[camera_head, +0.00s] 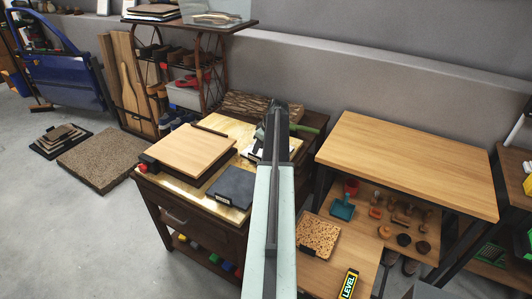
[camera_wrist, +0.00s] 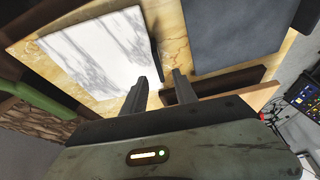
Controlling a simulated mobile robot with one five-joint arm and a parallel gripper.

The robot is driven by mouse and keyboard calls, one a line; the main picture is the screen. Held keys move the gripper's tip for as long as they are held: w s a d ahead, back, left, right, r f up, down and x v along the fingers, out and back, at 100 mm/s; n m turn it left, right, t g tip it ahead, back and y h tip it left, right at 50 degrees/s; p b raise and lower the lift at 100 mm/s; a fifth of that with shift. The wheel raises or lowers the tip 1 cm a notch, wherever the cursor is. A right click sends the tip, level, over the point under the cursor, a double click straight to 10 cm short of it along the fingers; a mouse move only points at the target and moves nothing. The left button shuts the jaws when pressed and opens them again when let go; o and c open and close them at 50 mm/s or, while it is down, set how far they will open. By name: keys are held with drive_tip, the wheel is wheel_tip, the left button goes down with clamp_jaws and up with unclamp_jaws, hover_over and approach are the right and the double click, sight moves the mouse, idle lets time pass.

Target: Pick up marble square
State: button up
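The marble square is a flat white slab with grey veins. In the wrist view the marble square (camera_wrist: 95,50) lies on a tan tabletop at the upper left, with a dark strip along its right edge. In the head view only a small part of the marble square (camera_head: 253,152) shows beside my arm, which hides the rest. My gripper (camera_wrist: 160,78) has its two fingers apart, with nothing seen between them. Its left finger overlaps the slab's lower right corner in the picture; I cannot tell if it touches. In the head view my gripper (camera_head: 277,112) is seen over the table.
A dark slate square (camera_head: 232,186) and a light wooden board (camera_head: 190,150) share the table (camera_head: 157,178). A bark-textured block (camera_head: 262,104) lies at its back. A wooden workbench (camera_head: 410,160) stands right, and a cork square (camera_head: 317,236) lies on a lower surface.

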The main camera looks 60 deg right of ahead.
drive_tip(key=shift+b+x, duration=0.6)
drive_tip(key=shift+x, duration=0.55)
drive_tip(key=b+x, duration=0.5)
drive_tip(key=shift+s+d+f, duration=0.1)
drive_tip(key=shift+f, duration=0.1)
drive_tip(key=shift+r, duration=0.25)
clamp_jaws()
